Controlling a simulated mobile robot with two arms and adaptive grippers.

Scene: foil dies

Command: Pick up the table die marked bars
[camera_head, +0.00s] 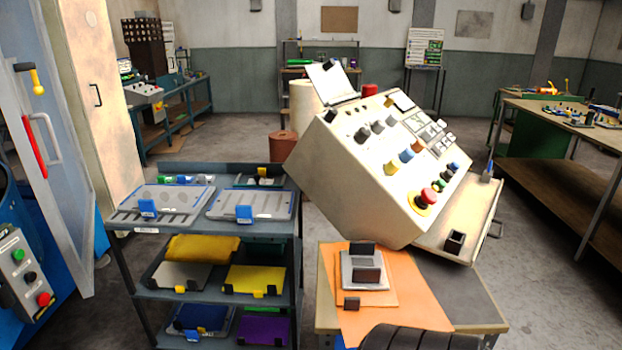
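A small grey die (347,270) with black blocks on it lies on orange sheets (401,282) on the low table (467,294) at the bottom centre-right. No bars marking can be read on it at this size. Two grey dies with blue tabs, a left one (178,200) and a right one (262,205), lie on the top shelf of the cart to the left.
A large cream control console (345,170) with knobs and a red button stands tilted behind the low table. The dark shelf cart (222,290) holds yellow, grey, blue and purple plates lower down. A workbench (560,125) stands at right. Bare floor shows between console and workbench.

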